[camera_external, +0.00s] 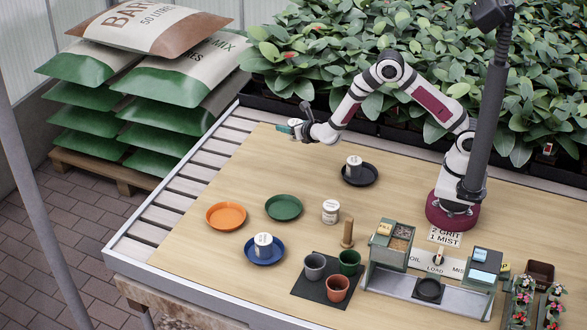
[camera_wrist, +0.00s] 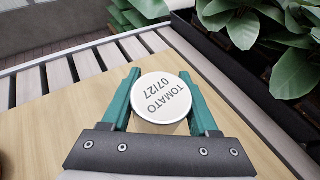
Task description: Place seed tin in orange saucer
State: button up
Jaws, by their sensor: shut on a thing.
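My gripper (camera_external: 290,127) is raised over the back left part of the table in the external view. In the wrist view its green fingers (camera_wrist: 163,105) are shut on a white round tin (camera_wrist: 162,97) whose lid reads "TOMATO 07/27". In the external view the tin (camera_external: 295,122) shows only as a small white patch between the fingers. The orange saucer (camera_external: 226,216) lies empty at the left of the table, in front of and to the left of my gripper. A green saucer (camera_external: 284,208) lies empty to its right.
A blue saucer (camera_external: 275,258) and a black saucer (camera_external: 371,180) each hold a white tin. A wooden peg (camera_external: 347,232), small pots (camera_external: 338,288) and a potting station (camera_external: 405,284) stand at front right. Leafy plants line the back.

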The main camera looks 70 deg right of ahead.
jog(key=w+a+r+n+t+y, duration=0.1)
jog(key=w+a+n+t+y, duration=0.2)
jog(key=a, duration=0.7)
jog(key=n+y, duration=0.4)
send_over(226, 219)
jog(key=shift+g, duration=0.3)
jog(key=f, duration=0.5)
jog(key=shift+d+f, duration=0.2)
jog(key=shift+d, duration=0.2)
jog(key=f, duration=0.4)
jog(key=shift+a, duration=0.4)
jog(key=shift+f, duration=0.25)
jog(key=shift+f, duration=0.4)
jog(key=shift+f, duration=0.2)
